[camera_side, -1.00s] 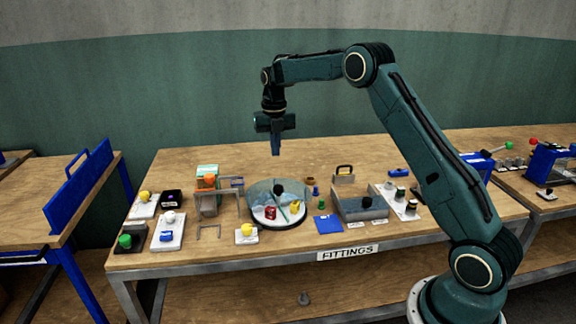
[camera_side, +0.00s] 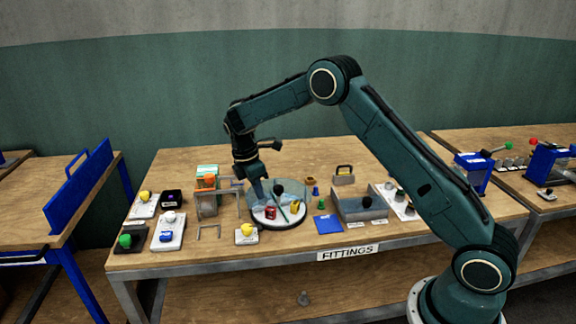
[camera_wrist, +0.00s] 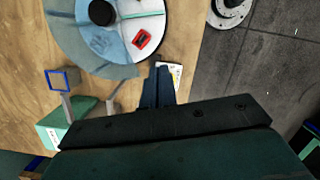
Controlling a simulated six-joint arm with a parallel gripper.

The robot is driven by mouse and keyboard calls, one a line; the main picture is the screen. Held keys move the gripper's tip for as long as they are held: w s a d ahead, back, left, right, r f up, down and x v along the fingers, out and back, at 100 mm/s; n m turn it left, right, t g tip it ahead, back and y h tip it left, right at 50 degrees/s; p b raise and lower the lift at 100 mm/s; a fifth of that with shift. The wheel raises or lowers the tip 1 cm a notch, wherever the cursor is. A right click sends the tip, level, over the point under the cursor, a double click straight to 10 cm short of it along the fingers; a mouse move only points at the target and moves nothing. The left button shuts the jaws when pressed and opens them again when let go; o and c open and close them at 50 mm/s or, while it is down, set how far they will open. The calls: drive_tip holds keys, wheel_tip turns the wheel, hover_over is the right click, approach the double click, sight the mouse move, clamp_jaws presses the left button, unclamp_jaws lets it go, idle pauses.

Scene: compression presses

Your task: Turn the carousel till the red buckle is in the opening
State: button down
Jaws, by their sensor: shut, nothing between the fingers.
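The round carousel (camera_side: 262,222) stands mid-bench with a black knob (camera_side: 279,188) on top and a clear blue-grey cover over part of it. The red buckle (camera_side: 270,212) lies on its pale front part; a yellow piece (camera_side: 295,206) is to its right, past a green line. In the wrist view the buckle (camera_wrist: 142,39) is near the rim, right of the knob (camera_wrist: 101,12). I cannot tell exactly how it sits against the opening. My gripper (camera_side: 260,197) is shut and empty, pointing down by the carousel's left side; its fingertips also show in the wrist view (camera_wrist: 160,70).
A grey metal frame (camera_side: 208,205) stands close left of the carousel, with a thin bracket (camera_side: 209,229) in front. A white plate with a yellow knob (camera_side: 246,231) is at front left. A blue plate (camera_side: 328,224) and grey box (camera_side: 360,205) stand right.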

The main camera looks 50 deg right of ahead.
sight(286, 222)
drive_tip(key=shift+s+a+f+m, duration=0.2)
drive_tip(key=shift+a+f+m, duration=0.15)
drive_tip(key=shift+m, duration=0.35)
drive_tip(key=shift+f, duration=0.1)
drive_tip(key=x, duration=1)
drive_tip(key=shift+s+d+f, duration=0.1)
drive_tip(key=shift+s, duration=0.05)
drive_tip(key=shift+s+d+r, duration=0.1)
drive_tip(key=shift+s+d, duration=0.15)
drive_tip(key=shift+d, duration=0.25)
drive_tip(key=shift+s+d+r, duration=0.1)
drive_tip(key=shift+s+d, duration=0.2)
drive_tip(key=shift+d, duration=0.2)
drive_tip(key=shift+s+d, duration=0.5)
drive_tip(key=shift+d, duration=0.15)
drive_tip(key=shift+s+d+n, duration=0.3)
drive_tip(key=shift+d+n, duration=0.05)
drive_tip(key=shift+n, duration=0.25)
